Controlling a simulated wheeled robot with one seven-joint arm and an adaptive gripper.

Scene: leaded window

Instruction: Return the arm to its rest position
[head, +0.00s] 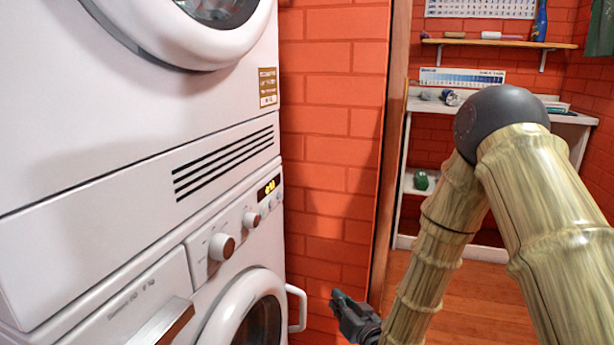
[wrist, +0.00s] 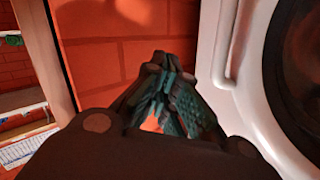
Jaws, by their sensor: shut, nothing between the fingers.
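My arm rises from the right side of the head view, bends at a dark grey elbow joint and reaches down. My gripper (head: 338,296) is at the arm's low end, in front of the orange brick wall and just right of the lower machine's door handle. In the wrist view my gripper (wrist: 160,58) has its fingertips together, with nothing held between them. It points towards the brick wall, with the white machine door close on the right.
Two stacked white machines, the lower one (head: 150,270) with a round door (head: 245,315) and handle (head: 298,308), fill the left. A brick wall (head: 330,120) and wooden door frame (head: 392,140) stand in the middle. Behind my arm are a white desk (head: 580,118), a shelf (head: 500,43) and clear wooden floor (head: 480,300).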

